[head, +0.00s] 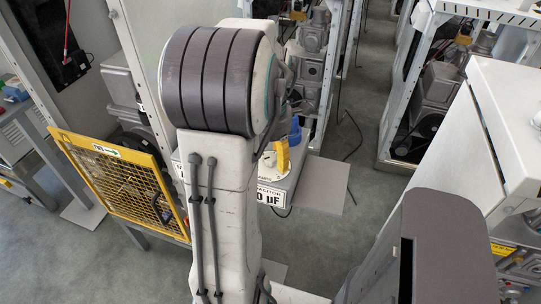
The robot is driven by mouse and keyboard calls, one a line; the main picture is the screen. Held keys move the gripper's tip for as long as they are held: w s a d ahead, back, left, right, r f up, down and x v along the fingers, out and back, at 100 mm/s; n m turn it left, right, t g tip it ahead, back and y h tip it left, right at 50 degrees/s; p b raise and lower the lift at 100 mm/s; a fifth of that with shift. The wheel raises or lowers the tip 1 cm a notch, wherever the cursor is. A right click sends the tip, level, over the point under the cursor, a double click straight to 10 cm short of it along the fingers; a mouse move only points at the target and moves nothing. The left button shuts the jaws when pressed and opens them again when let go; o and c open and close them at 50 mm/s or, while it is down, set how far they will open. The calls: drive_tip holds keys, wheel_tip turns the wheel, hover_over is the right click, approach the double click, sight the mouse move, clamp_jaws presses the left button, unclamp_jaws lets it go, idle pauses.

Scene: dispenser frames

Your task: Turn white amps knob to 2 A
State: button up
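The white amps knob cannot be made out in the head view; my arm covers much of that area. Just right of my arm is part of a light bench unit with a white label (272,196), whose visible letters end in "ACITOR" and "0 µF". Small lettering that seems to read "AMPS" lies just above it, partly hidden. A yellow part (283,155) and a blue part (295,132) stand on or behind this unit; I cannot tell what they are. My gripper is hidden behind my arm, so its position relative to the knob does not show.
A yellow mesh guard (125,183) stands left of my arm. Frames with grey machines (312,70) stand behind, and another frame (430,100) stands at the right. A white cabinet (510,120) is at the far right. Grey floor (365,150) lies open between, with a loose cable.

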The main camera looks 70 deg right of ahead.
sight(271, 157)
drive_tip(key=shift+r, duration=0.15)
wheel_tip(271, 157, up, 12)
idle(0.7)
idle(0.8)
